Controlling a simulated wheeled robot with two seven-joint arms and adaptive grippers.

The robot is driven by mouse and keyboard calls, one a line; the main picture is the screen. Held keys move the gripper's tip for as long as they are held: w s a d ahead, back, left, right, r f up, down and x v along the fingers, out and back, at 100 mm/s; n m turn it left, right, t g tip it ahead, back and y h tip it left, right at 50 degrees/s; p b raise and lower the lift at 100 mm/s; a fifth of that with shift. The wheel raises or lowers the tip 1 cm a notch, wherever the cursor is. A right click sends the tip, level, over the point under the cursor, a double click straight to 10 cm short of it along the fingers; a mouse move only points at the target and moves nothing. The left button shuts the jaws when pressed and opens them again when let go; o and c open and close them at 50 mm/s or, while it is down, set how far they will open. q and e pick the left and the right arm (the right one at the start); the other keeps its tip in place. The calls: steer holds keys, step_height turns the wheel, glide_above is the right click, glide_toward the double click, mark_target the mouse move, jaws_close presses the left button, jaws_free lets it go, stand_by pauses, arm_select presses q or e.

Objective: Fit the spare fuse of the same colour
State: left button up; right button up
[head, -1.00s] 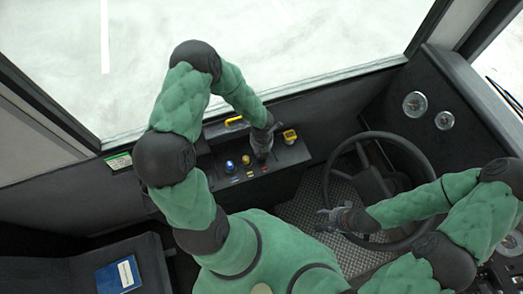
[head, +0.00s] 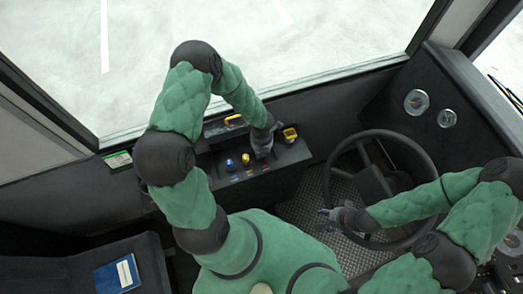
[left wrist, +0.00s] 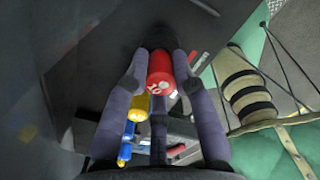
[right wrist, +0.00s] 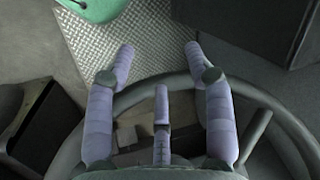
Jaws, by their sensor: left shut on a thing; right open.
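My left gripper (head: 262,152) is over the dark console in the head view. In the left wrist view its fingers are shut on a red fuse (left wrist: 160,72) with a white number on its end. A yellow fuse (left wrist: 141,105) and a blue fuse (left wrist: 125,150) stand beyond the fingers; the head view also shows the blue one (head: 229,165) and the yellow one (head: 245,159) left of the gripper. Small coloured marks line the console's front. The gripper hides the red fuse in the head view. My right gripper (head: 325,216) is open and empty near the steering wheel.
A yellow block-like part (head: 290,134) sits on the console (head: 288,153) right of my left gripper. A yellow handle (head: 233,120) is behind. The steering wheel (head: 414,147) is right, and a blue book (head: 117,275) lies on the seat at lower left.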

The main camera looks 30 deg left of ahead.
arm_select(q)
steer(key=shift+f+b, duration=0.4)
steer(key=shift+f, duration=0.1)
steer(key=o, duration=0.9)
steer(key=shift+o, duration=0.2)
steer(key=shift+r, duration=0.1)
step_height(320, 180, up, 12)
steer(key=shift+s, duration=0.15)
stand_by(0.4)
